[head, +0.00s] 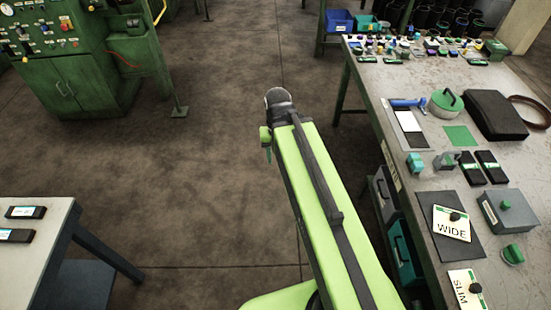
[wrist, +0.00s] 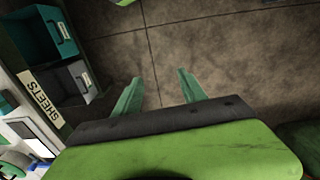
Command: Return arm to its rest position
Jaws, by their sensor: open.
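My gripper (wrist: 161,78) shows in the wrist view with two green fingers spread apart. It is open, and nothing is between the fingers; bare floor lies beyond them. In the head view my lime-green arm (head: 308,185) reaches up from the bottom centre over the floor, left of the long workbench (head: 395,92). The gripper's fingers cannot be made out clearly in the head view.
The workbench holds WIDE (head: 451,224) and SLIM (head: 466,288) cards, a grey box (head: 507,211) and small parts. Drawers (wrist: 70,85) marked SHEETS show below it in the wrist view. A small table (head: 38,270) stands at lower left. The floor (head: 190,150) between is clear.

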